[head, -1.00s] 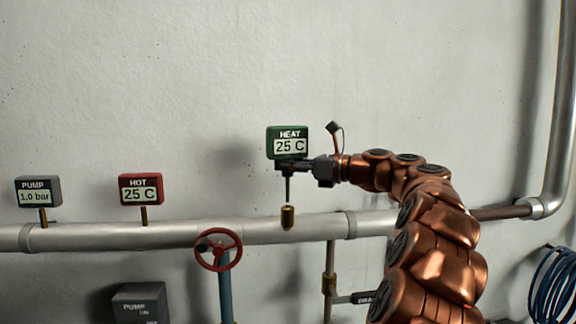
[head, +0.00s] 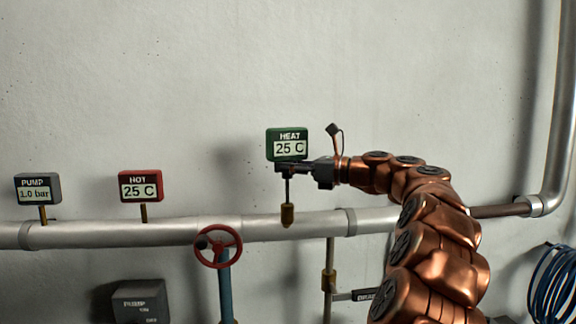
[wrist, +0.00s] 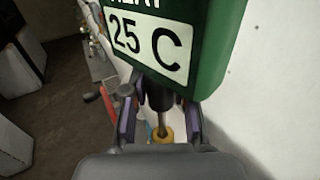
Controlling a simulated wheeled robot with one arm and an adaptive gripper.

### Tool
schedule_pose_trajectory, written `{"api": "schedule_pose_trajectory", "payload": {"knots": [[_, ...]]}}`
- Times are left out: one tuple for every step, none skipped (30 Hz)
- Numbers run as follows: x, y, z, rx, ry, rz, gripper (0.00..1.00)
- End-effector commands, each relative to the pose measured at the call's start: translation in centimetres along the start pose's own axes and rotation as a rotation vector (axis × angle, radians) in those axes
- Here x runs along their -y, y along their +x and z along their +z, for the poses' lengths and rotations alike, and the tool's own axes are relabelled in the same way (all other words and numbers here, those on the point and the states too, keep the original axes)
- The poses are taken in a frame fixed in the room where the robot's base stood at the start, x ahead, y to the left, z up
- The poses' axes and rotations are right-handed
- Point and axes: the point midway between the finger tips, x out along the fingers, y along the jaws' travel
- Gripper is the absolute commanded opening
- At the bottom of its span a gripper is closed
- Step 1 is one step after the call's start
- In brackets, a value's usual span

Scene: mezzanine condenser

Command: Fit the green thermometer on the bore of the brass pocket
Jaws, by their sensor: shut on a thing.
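The green thermometer (head: 287,143), labelled HEAT and reading 25 C, is upright. My gripper (head: 291,167) is shut on it just below its display; the display fills the top of the wrist view (wrist: 165,45). Its thin dark stem points straight down. The brass pocket (head: 287,215) stands upright at the silver pipe, directly below the stem. In the wrist view the pocket's ring (wrist: 163,135) shows between my fingers, in line with the stem. The stem's lower end meets the pocket's mouth; I cannot tell how deep it sits in the bore.
The silver pipe (head: 120,233) runs across the wall. A red gauge (head: 141,186) and a grey pump gauge (head: 38,188) stand on it at left. A red handwheel (head: 218,246) is left of the pocket.

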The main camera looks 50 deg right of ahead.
Motion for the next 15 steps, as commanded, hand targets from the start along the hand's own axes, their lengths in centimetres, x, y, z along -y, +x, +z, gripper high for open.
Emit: {"api": "schedule_pose_trajectory", "payload": {"knots": [[-0.03,0.01,-0.08,0.001,0.000,0.000,0.00],[-0.03,0.01,-0.15,0.001,0.000,0.000,0.00],[-0.03,0.02,-0.23,0.000,0.000,0.001,0.00],[-0.03,0.02,-0.30,0.000,0.000,0.001,0.00],[-0.03,0.03,-0.36,0.000,0.000,0.001,0.00],[-0.04,0.03,-0.43,0.001,0.000,0.001,0.00],[-0.04,0.03,-0.48,0.001,-0.001,0.001,0.00],[-0.04,0.04,-0.54,0.001,-0.001,0.001,0.00],[-0.04,0.04,-0.62,0.001,-0.001,0.001,0.00],[-0.04,0.04,-0.68,0.001,-0.001,0.001,0.00],[-0.05,0.05,-0.74,0.001,-0.001,0.001,0.00],[-0.05,0.04,-0.80,0.001,-0.001,0.001,0.00],[-0.06,0.05,-0.87,0.001,-0.001,0.001,0.00],[-0.06,0.05,-0.92,0.001,-0.001,0.001,0.00],[-0.05,0.05,-1.00,0.001,-0.001,0.001,0.00]]}}
